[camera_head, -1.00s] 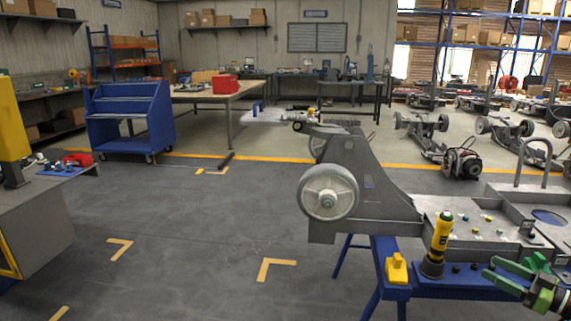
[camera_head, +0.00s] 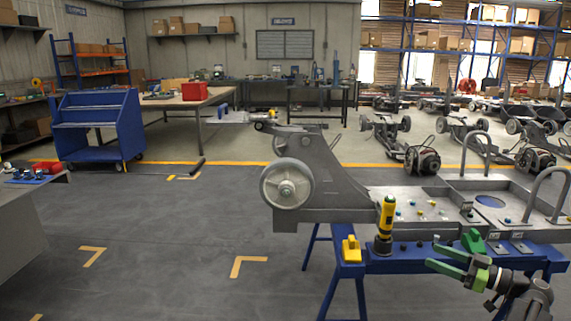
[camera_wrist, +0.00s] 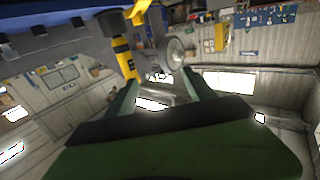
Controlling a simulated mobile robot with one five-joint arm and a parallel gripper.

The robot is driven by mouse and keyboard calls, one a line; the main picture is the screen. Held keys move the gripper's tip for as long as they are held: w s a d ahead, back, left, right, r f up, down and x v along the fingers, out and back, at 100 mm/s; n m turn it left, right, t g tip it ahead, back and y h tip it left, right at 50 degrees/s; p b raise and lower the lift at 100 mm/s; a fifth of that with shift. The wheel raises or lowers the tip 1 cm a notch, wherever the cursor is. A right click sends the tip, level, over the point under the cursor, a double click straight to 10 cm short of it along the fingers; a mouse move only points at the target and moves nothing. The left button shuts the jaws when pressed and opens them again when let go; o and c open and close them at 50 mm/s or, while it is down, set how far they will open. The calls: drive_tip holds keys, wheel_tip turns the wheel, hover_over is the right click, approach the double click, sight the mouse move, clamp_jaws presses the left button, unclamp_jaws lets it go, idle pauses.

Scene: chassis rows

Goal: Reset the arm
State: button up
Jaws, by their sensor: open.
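My gripper (camera_head: 436,256) has green fingers and is at the lower right of the head view, in front of the blue stand (camera_head: 400,264). The fingers are apart with nothing between them. In the wrist view my gripper (camera_wrist: 160,88) shows two dark green fingers spread apart, and the view is tilted. A yellow and black tool (camera_head: 386,225) stands upright on the stand to the left of my gripper. It also shows in the wrist view (camera_wrist: 124,58), beyond the left finger.
A grey chassis (camera_head: 335,195) with a wheel (camera_head: 287,184) rests on the stand. A yellow block (camera_head: 351,249) and a green block (camera_head: 473,241) sit on the stand's edge. A blue cart (camera_head: 97,128) and a workbench (camera_head: 185,103) stand behind.

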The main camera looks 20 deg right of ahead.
drive_tip(key=w+a+f+n+g+y, duration=0.25)
drive_tip(key=w+a, duration=0.35)
drive_tip(key=a, duration=0.6)
drive_tip(key=w+a+f+n+g+y, duration=0.15)
drive_tip(key=w+a+g, duration=0.35)
drive_tip(key=a, duration=0.7)
drive_tip(key=w+a+f+n+g+y, duration=0.1)
drive_tip(key=w+a+f+n+g, duration=0.15)
drive_tip(key=w+a, duration=0.7)
drive_tip(key=s+a+f+g+h, duration=0.2)
drive_tip(key=s+a+f, duration=0.15)
drive_tip(key=a, duration=0.65)
drive_tip(key=s+a+f+g+h, duration=0.1)
drive_tip(key=s+a+f+g, duration=0.3)
drive_tip(key=a, duration=0.6)
drive_tip(key=s+a+f+m+h, duration=0.2)
drive_tip(key=a+f+m+h, duration=0.25)
drive_tip(key=f, duration=0.25)
drive_tip(key=s+d+f+m+h, duration=0.2)
drive_tip(key=d+f+m+h, duration=0.1)
drive_tip(key=d+m+h, duration=0.4)
wheel_tip(320, 180, up, 32)
drive_tip(key=d+p, duration=0.2)
drive_tip(key=p, duration=3)
drive_tip(key=shift+w+d+m+y, duration=0.35)
drive_tip(key=shift+w+m, duration=0.05)
